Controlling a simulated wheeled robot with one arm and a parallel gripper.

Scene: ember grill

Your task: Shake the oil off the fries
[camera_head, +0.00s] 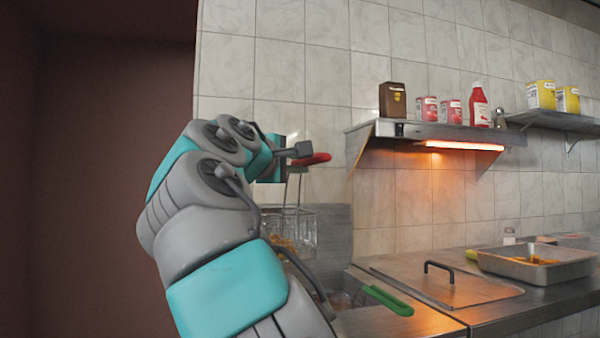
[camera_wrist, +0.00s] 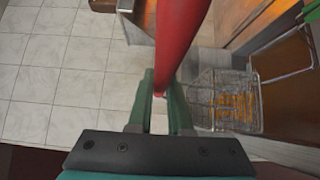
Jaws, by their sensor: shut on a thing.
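My gripper (camera_wrist: 160,92) is shut on the red handle (camera_head: 310,160) of a wire fry basket (camera_head: 303,232). The handle also shows large in the wrist view (camera_wrist: 180,35). The basket hangs below the handle, left of the metal counter, partly hidden by my arm. Orange-yellow fries (camera_wrist: 236,106) lie inside the basket; a few show through the mesh in the head view (camera_head: 284,243). Whether the basket is clear of the oil below cannot be told.
A second basket's green handle (camera_head: 388,300) sticks out at the fryer's right. Beside it are a metal lid (camera_head: 470,292) with a black handle and a metal tray (camera_head: 560,270) with orange food. A lit heat-lamp shelf (camera_head: 435,131) with bottles and cans hangs on the tiled wall.

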